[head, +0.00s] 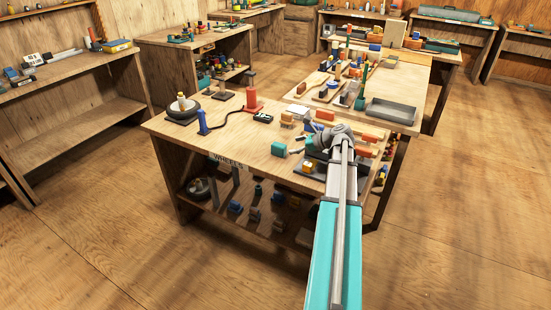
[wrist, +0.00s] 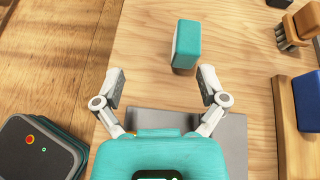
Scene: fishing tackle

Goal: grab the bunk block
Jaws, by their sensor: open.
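A teal block (wrist: 186,44) stands on the bare wood tabletop in the wrist view. It is the likeliest bunk block, though no label shows. In the head view the teal block (head: 279,149) is near the front edge of the middle workbench. My gripper (wrist: 160,82) is open and empty, its fingers spread wide. The block is ahead of the fingertips and apart from them, a little right of the middle of the gap. In the head view my gripper (head: 294,146) is just right of the block, partly hidden by my arm.
The workbench (head: 225,137) has bare wood left of the block. Right of it in the wrist view are a brush (wrist: 290,35), a blue block (wrist: 308,100) and a wooden strip (wrist: 288,125). A grey plate (wrist: 232,145) lies beneath my gripper. An orange block (head: 308,167) is near the front edge.

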